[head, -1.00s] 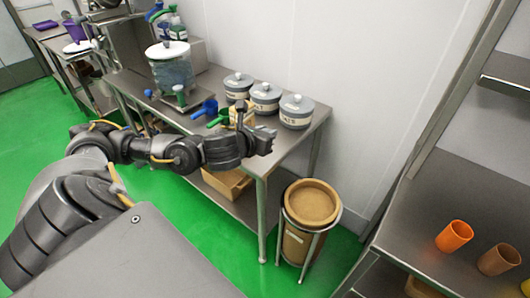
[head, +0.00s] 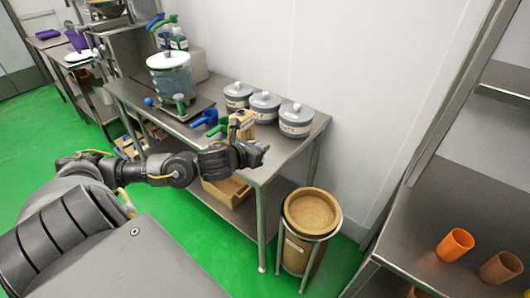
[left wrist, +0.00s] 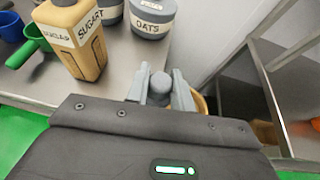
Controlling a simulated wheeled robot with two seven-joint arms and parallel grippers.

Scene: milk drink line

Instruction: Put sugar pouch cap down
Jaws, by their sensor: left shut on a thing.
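My left gripper (head: 258,152) is over the front right part of the steel table in the head view. In the left wrist view the gripper (left wrist: 160,88) is shut on a small grey rounded piece, the sugar pouch cap (left wrist: 159,84). The tan sugar pouch (left wrist: 88,52) with a white label stands upright on the table, left of the fingers and apart from them. In the head view the pouch (head: 242,128) is partly hidden behind my gripper. My right gripper is out of view.
Grey lidded jars (head: 295,120) stand along the back of the table (head: 292,152). Blue (head: 207,113) and green (head: 217,127) scoops lie left of the pouch. A brown bin (head: 305,235) stands on the floor at the right end. Orange cups (head: 455,244) stand on the right bench.

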